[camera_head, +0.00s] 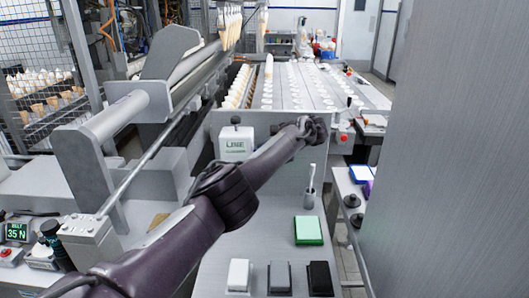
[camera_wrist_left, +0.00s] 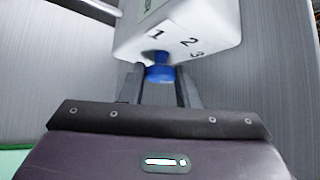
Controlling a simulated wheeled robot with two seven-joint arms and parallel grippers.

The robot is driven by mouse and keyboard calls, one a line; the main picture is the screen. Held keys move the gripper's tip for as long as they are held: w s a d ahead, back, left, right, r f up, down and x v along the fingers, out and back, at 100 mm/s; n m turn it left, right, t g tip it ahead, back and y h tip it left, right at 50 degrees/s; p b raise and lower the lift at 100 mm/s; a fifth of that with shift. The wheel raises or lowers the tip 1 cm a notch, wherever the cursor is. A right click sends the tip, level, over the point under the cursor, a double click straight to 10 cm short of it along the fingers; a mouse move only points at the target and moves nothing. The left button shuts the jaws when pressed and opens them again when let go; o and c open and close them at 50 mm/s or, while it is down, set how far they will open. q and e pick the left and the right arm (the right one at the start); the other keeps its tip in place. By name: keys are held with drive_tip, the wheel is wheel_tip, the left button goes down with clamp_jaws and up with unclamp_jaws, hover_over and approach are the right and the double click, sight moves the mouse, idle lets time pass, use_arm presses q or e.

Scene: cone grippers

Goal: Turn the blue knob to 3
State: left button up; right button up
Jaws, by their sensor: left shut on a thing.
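The blue knob (camera_wrist_left: 160,70) sits on the lower face of a white box (camera_wrist_left: 185,25) in the left wrist view, with the numbers 1, 2 and 3 printed around it. My left gripper (camera_wrist_left: 162,78) is shut on the knob, one finger on each side. The number the knob points to cannot be told. In the head view my left arm reaches from the lower left to the middle, beside a white box marked LINE (camera_head: 236,146). The blue knob and the fingertips are hidden there. My right gripper is not in view.
A bright green block (camera_head: 308,230) and a small cup with a brush (camera_head: 309,198) stand on the grey counter (camera_head: 260,245) to the right of my arm. White, grey and black blocks line its front. A tall grey panel (camera_head: 450,150) closes off the right.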

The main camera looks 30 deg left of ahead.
use_arm(q)
drive_tip(key=shift+f, duration=0.1)
drive_tip(key=o, duration=0.9)
drive_tip(key=shift+o, duration=0.2)
drive_tip(key=b+v, duration=0.1)
drive_tip(key=v, duration=0.7)
drive_tip(key=shift+a, duration=0.1)
